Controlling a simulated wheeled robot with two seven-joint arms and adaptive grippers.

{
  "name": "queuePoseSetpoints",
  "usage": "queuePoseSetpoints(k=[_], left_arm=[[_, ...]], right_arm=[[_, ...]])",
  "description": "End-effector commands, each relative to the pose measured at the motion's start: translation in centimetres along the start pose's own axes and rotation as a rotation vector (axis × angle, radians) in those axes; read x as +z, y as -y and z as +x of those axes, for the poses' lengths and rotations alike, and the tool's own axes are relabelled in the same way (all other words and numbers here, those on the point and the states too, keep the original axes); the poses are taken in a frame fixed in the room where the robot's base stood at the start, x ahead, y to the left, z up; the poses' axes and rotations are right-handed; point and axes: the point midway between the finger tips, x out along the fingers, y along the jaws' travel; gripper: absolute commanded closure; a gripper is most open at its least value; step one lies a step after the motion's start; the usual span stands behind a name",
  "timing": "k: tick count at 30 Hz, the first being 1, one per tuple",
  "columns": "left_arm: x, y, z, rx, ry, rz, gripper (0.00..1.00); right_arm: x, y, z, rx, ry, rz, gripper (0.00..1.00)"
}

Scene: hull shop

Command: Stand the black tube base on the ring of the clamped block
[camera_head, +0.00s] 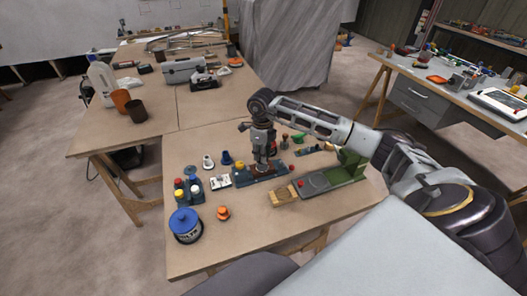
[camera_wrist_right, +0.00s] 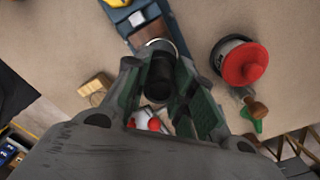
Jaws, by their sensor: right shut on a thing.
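My right gripper (camera_head: 264,162) is over the blue clamp (camera_head: 250,178) in the middle of the near table, pointing down. In the wrist view my right gripper (camera_wrist_right: 160,95) is shut on the black tube base (camera_wrist_right: 161,78), a short dark cylinder. The brown clamped block (camera_wrist_right: 148,30) sits in the blue clamp (camera_wrist_right: 117,14), with a pale ring (camera_wrist_right: 160,43) showing at the tube's far end. The tube overlaps the ring in this view; I cannot tell whether they touch. My left gripper is not in view.
A red-lidded jar (camera_wrist_right: 240,62) stands close to the clamp. A green machine (camera_head: 345,170), a wooden block (camera_head: 284,196), a blue-lidded tub (camera_head: 185,225) and a rack of bottles (camera_head: 188,191) stand around.

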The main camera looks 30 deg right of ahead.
Motion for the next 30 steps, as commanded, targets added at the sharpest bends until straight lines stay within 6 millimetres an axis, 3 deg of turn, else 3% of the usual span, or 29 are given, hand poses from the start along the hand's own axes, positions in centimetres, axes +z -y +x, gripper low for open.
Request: queuePoseSetpoints(k=[4, 12, 30], left_arm=[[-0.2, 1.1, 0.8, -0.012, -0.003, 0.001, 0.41], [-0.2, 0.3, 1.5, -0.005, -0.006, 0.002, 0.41], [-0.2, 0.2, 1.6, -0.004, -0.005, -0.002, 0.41]], right_arm=[[0.1, -0.4, 1.3, 0.000, 0.000, -0.002, 1.00], [0.4, -1.1, 2.8, 0.000, 0.001, -0.004, 1.00], [0.5, -1.2, 3.1, -0.001, 0.000, -0.004, 1.00]])
